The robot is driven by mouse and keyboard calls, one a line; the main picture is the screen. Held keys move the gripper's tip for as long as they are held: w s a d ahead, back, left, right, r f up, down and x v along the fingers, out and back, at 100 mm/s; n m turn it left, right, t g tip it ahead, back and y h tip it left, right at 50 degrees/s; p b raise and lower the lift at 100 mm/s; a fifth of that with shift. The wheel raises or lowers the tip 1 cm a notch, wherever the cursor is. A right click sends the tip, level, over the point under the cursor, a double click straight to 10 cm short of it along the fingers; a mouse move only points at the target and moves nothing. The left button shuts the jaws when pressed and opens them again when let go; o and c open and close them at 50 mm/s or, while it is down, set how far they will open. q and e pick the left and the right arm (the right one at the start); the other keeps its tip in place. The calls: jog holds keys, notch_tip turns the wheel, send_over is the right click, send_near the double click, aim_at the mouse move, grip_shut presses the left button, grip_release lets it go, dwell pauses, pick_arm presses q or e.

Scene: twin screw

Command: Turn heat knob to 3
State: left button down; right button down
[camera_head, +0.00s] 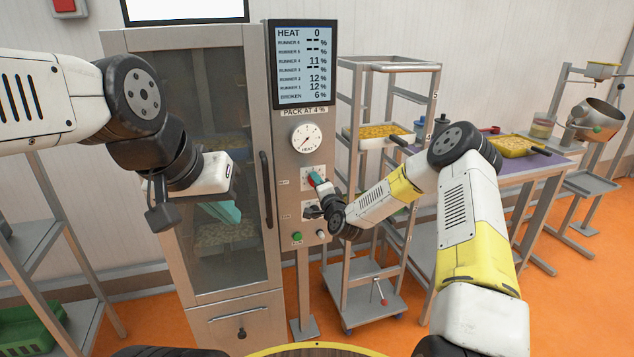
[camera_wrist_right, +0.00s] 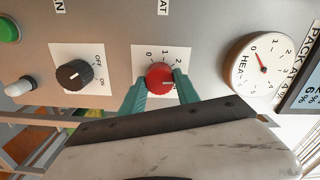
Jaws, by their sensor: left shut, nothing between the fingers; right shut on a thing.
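The red heat knob (camera_wrist_right: 160,75) sits on a white plate with the marks 0, 1 and 2 readable around it in the right wrist view. The teal fingers of my right gripper (camera_wrist_right: 160,88) are shut on the knob, one on each side. A short pale line shows on the knob's face; the mark it points to is unclear. In the head view my right gripper (camera_head: 316,181) is at the panel and mostly covers the knob. My left gripper (camera_head: 228,212) is shut and empty in front of the glass cabinet door. The display (camera_head: 303,64) reads HEAT 0.
A round heat gauge (camera_head: 307,138) is above the knob, its needle near 0. A black off/on knob (camera_wrist_right: 74,75) and a green button (camera_head: 297,236) are on the same panel. The glass-door cabinet (camera_head: 166,40) stands left, a wheeled rack (camera_head: 403,67) right.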

jog(key=shift+f+m, duration=0.1)
jog(key=shift+m, duration=0.4)
jog(key=c, duration=0.9)
grip_release()
jog(key=shift+s, duration=0.1)
jog(key=v, duration=0.7)
jog(key=shift+s, duration=0.3)
jog(key=shift+d, duration=0.1)
